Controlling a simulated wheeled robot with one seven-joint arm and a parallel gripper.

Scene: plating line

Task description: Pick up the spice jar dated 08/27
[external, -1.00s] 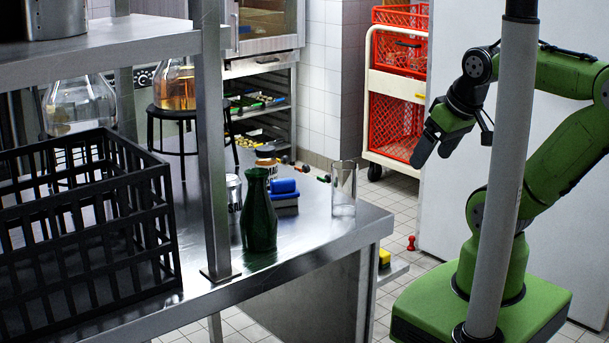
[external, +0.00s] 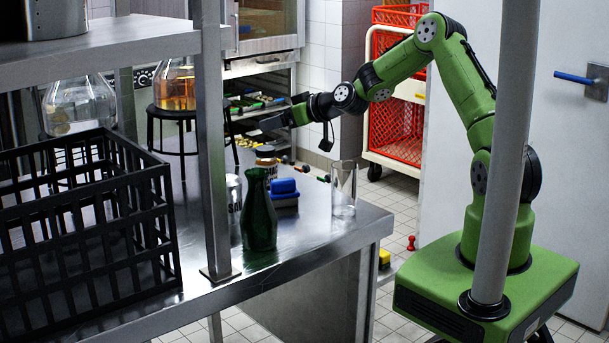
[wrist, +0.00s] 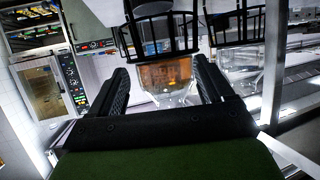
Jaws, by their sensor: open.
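No date 08/27 is readable in any view, so I cannot tell which jar bears it. A brown jar with a white lid and pale label (external: 266,159) stands on the steel table behind the green bottle, partly hidden by it. A pale can with dark lettering (external: 234,193) stands to its left, partly hidden by the bottle and the post. My gripper (external: 268,125) is above the far side of the table, above and apart from the brown jar. In the wrist view its two fingers (wrist: 160,66) are spread with nothing held between them; no jar is recognisable there.
The green bottle (external: 258,220), blue sponge-like block (external: 285,188) and clear glass (external: 343,187) crowd the jars on the table (external: 318,222). A black crate (external: 92,222) and shelf post (external: 212,130) stand left. A flask of amber liquid (external: 175,88) sits on a stool behind.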

